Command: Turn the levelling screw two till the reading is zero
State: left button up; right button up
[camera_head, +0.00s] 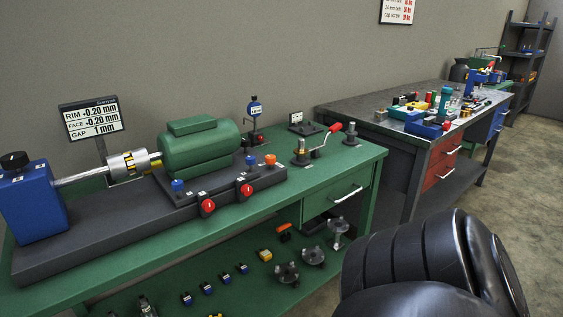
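The display (92,117) shows RIM -0.20 mm, FACE -0.20 mm and GAP 1 mm. A green motor (200,148) sits on a dark grey base, in line with a shaft and coupling (130,163). Around the motor's foot are a front-left blue knob (177,185), a right blue knob (250,159), an orange knob (269,160) and two red knobs on the base's front side, left (207,206) and right (246,190). Small labels sit by the knobs, but I cannot read which is screw two. Neither gripper is in view.
The green bench (335,170) carries a blue block (32,203) at the left, a dial gauge (255,112) behind the motor and a red-handled crank (325,139) at the right. Parts lie on its lower shelf. A grey workbench (360,112) with clutter stands beyond.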

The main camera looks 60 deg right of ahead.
aim_at(250, 160)
jog(key=u, duration=1)
jog(key=k, duration=0.15)
jog(key=z, duration=1.95)
